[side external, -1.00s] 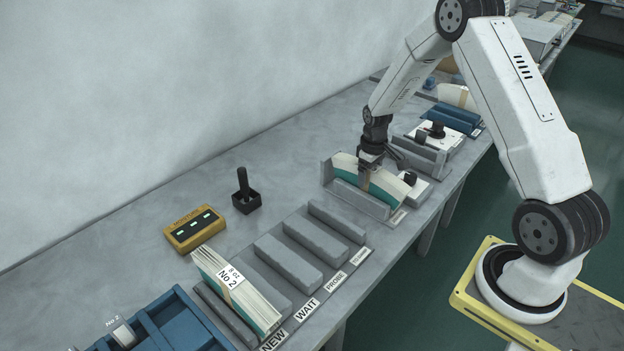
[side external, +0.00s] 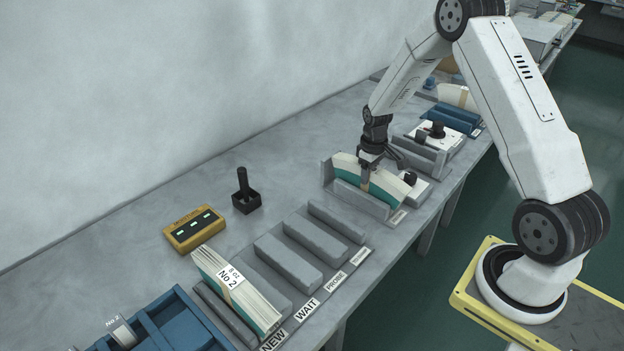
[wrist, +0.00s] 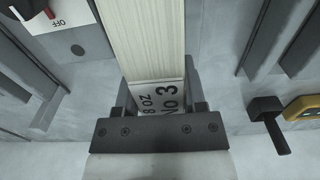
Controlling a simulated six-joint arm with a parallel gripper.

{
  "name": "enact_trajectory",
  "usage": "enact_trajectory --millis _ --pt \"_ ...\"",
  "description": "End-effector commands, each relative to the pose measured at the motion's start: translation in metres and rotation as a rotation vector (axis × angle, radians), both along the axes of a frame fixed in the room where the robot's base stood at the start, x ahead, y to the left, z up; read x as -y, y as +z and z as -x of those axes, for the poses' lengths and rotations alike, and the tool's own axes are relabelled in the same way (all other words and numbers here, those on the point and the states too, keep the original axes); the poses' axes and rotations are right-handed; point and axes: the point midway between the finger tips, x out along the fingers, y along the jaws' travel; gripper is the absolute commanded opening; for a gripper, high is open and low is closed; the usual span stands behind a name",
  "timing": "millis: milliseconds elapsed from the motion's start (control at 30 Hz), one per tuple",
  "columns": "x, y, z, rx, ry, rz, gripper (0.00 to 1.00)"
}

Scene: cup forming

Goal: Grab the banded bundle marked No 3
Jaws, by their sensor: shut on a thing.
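The bundle marked No 3 stands on edge in a grey slotted holder (side external: 372,206) in the middle of the bench. Its cream sheets and green face (side external: 383,187) show in the side external view. In the wrist view the No 3 bundle (wrist: 155,45) runs up the picture, its "8 OZ No 3" label facing the camera. My gripper (side external: 370,172) is down over it and shut on it. In the wrist view the gripper (wrist: 158,108) has a finger on each side of the bundle at the label.
A No 2 bundle (side external: 236,290) stands in the rack (side external: 290,262) at lower left; the WAIT and PROBE slots look empty. A yellow box (side external: 194,231), a black holder with a handle (side external: 245,195) and a blue tray (side external: 170,325) are nearby.

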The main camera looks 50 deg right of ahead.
Motion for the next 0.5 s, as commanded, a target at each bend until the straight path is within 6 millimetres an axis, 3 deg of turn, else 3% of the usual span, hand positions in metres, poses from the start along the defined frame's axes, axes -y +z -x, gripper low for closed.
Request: enact_trajectory --millis 267,500 --pt "0.001 0.015 -0.001 0.005 0.0 0.002 0.0" --pt "0.001 0.043 -0.001 0.004 0.0 0.002 0.0"
